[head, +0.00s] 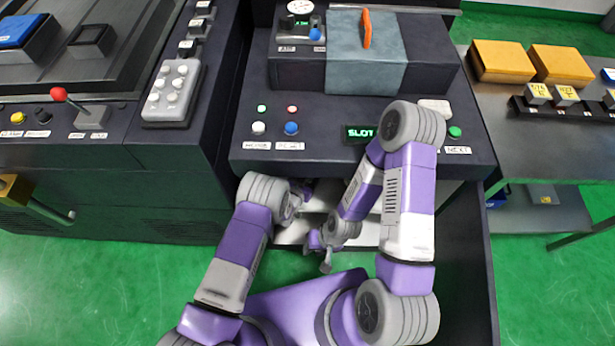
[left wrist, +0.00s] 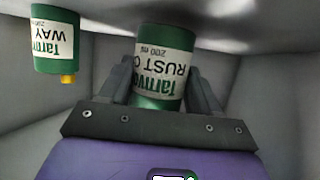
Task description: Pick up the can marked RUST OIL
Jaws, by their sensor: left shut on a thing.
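The green can with a white label reading RUST O (left wrist: 163,65) stands between the two grey fingers of my left gripper (left wrist: 162,85) in the left wrist view. The fingers are shut on its sides, and its label appears upside down. I cannot tell whether the can touches the shelf surface. In the head view my left gripper is mostly hidden under the machine's front edge. My right gripper (head: 326,262) hangs below the console in front of the pale shelf; its finger opening is not clear.
A second green can, marked WAY (left wrist: 56,40), with a yellow cap, is to the left in the left wrist view. Pale compartment walls surround both cans. The black console (head: 350,95) overhangs the pale shelf (head: 370,232). A grey side table (head: 530,140) stands at the right.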

